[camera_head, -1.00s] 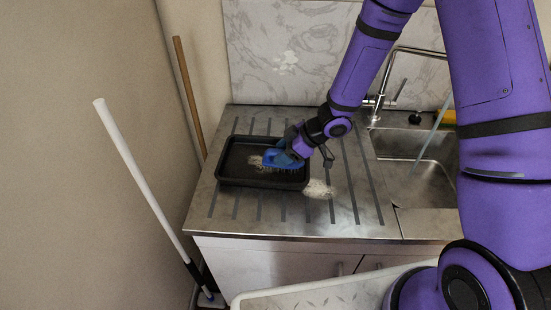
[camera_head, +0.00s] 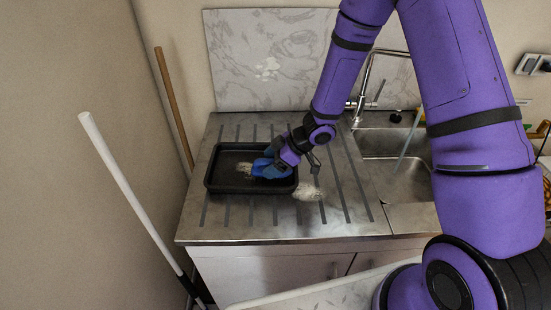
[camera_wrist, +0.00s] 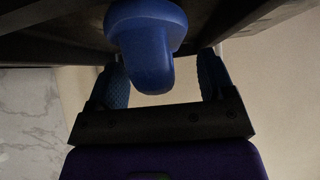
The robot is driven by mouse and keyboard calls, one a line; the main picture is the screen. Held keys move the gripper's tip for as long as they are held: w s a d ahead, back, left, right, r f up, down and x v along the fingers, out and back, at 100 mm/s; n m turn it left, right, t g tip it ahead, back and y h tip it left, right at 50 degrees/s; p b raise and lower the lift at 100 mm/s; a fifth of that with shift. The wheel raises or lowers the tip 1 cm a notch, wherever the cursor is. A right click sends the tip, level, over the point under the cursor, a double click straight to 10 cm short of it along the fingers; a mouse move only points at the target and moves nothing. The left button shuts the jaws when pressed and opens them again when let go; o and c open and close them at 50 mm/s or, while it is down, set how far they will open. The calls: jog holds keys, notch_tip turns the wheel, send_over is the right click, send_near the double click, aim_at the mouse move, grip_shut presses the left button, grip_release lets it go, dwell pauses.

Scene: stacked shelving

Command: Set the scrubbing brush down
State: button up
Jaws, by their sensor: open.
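The blue scrubbing brush (camera_head: 268,168) lies at the black tray (camera_head: 222,187) on the draining board, in the head view. In the wrist view its blue handle (camera_wrist: 148,50) sits between the two finger pads, with a gap on each side. My gripper (camera_head: 282,158) is open around the handle; in the wrist view (camera_wrist: 160,85) both fingers stand apart from it.
A pale crumbly patch (camera_head: 307,192) lies on the ribbed steel draining board (camera_head: 335,220) by the tray's right corner. The sink (camera_head: 405,180) and its tap (camera_head: 365,85) are to the right. A white pole (camera_head: 130,190) and a wooden stick (camera_head: 173,105) lean at the left.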

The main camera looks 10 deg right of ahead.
jog(key=w+d+r+m+t+h, duration=0.1)
jog(key=d+r+m+t+h, duration=0.15)
jog(key=d+r, duration=0.65)
jog(key=w+d+r+m+t+h, duration=0.1)
jog(key=d+r+m+t+h, duration=0.15)
jog(key=d+r, duration=0.65)
jog(key=s+d+r+m+t+h, duration=0.2)
jog(key=s+r+m+h, duration=0.3)
jog(key=r, duration=0.8)
jog(key=s+a+r+m+g, duration=0.1)
jog(key=s+r+m+g, duration=0.1)
jog(key=s, duration=1)
jog(key=s+a+r+m+g+y, duration=0.1)
jog(key=s+r+m+g, duration=0.1)
jog(key=s, duration=1)
jog(key=shift+r+m, duration=0.7)
jog(key=shift+r, duration=0.1)
